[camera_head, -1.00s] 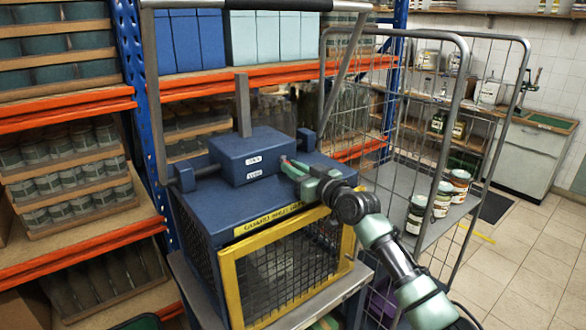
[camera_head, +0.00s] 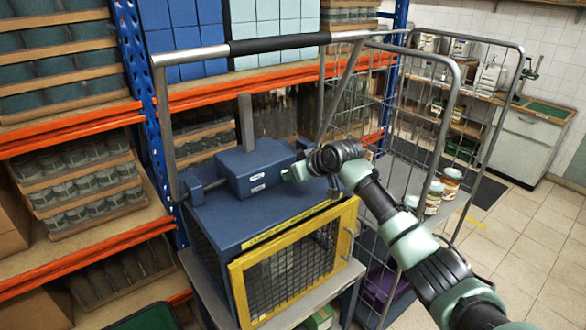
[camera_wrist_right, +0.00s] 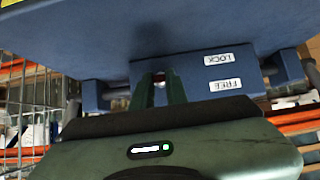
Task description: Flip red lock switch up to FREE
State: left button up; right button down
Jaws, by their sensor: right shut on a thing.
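A dark blue lock box (camera_head: 232,172) sits on the blue top of a cage with a yellow-framed mesh door (camera_head: 234,280). Two small white labels are on its front, and the right wrist view shows them as LOCK (camera_wrist_right: 217,59) and FREE (camera_wrist_right: 225,85). The red lock switch (camera_wrist_right: 160,77) is a small red spot between my right fingertips, mostly hidden by them. My right gripper (camera_head: 288,174) is at the right end of the box's front and also shows in the right wrist view (camera_wrist_right: 161,84). It is shut on the switch. My left gripper is out of view.
A wire roll cage with jars (camera_head: 450,184) stands close on the right. Orange-beamed shelves (camera_head: 80,253) line the left. Tiled floor is open at the right.

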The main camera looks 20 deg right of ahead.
jog(key=shift+w+r+g+h, duration=0.2)
jog(key=shift+r+g+h, duration=0.2)
jog(key=shift+g, duration=0.6)
jog(key=c, duration=1.4)
grip_release()
jog(key=b+v, duration=0.3)
jog(key=v, duration=0.4)
jog(key=shift+s+r, duration=0.2)
jog(key=shift+r, duration=0.15)
